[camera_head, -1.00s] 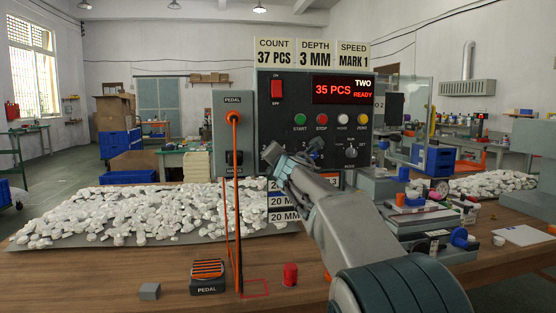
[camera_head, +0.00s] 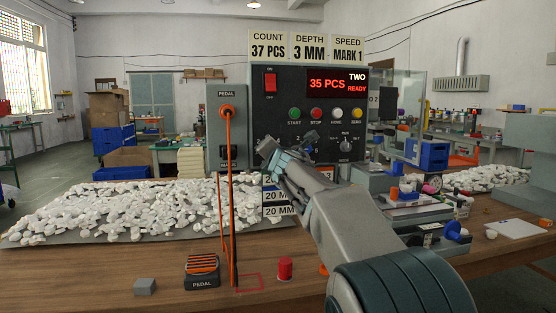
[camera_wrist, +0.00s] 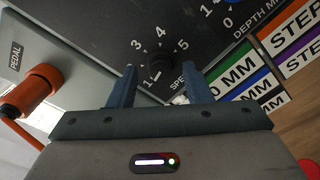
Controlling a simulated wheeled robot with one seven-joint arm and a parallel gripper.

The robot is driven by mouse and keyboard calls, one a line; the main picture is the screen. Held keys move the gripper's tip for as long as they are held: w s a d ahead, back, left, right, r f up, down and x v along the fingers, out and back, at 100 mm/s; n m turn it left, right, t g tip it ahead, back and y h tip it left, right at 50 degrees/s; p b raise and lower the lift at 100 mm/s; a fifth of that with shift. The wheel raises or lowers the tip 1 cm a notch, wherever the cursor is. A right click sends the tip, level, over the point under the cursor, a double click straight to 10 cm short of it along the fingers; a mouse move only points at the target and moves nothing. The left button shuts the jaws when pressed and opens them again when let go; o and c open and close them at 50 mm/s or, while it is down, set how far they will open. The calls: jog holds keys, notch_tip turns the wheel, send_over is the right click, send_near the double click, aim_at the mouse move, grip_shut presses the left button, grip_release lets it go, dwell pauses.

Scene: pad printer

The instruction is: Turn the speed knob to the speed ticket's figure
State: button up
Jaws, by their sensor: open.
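The speed ticket (camera_head: 348,48) above the control box reads MARK 1. The speed knob (camera_wrist: 160,67) is a dark round knob on the black panel, inside a dial marked 1, 3, 4 and 5 in the wrist view. A small light mark shows at its lower edge near the 1; I cannot tell for sure that it is the pointer. My gripper (camera_wrist: 159,80) is open, its two blue fingers apart with the knob between and just beyond the tips. I see no contact. In the head view my gripper (camera_head: 270,152) covers the speed knob.
The control box display (camera_head: 336,83) reads 35 PCS, TWO, READY. The pedal box (camera_head: 227,165) with its orange plug and cable (camera_head: 233,200) stands left of my gripper. The depth dial (camera_wrist: 229,17) is at the wrist view's upper right. White pieces (camera_head: 130,212) lie left.

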jog(key=b+v, duration=0.4)
jog(key=v, duration=0.9)
jog(key=shift+b, duration=0.4)
jog(key=shift+d, duration=0.1)
jog(key=s+d+f+m+g+h+p, duration=0.2)
jog(key=s+d+m+g+h+p, duration=0.15)
jog(key=d+m+p, duration=0.4)
jog(key=s+d+f+m+g+h+p, duration=0.2)
jog(key=s+d+m+p, duration=0.3)
jog(key=d+m+p, duration=0.25)
jog(key=s+d+f+m+g+p, duration=0.1)
jog(key=s+f+m+g+p, duration=0.2)
jog(key=s+m+p, duration=0.3)
jog(key=s+d+f+m+g+p, duration=0.1)
jog(key=s+f+m+g+p, duration=0.3)
jog(key=s+m, duration=0.5)
jog(key=s+g+p, duration=0.2)
jog(key=s+p, duration=0.1)
jog(key=s, duration=0.5)
jog(key=shift+d, duration=0.25)
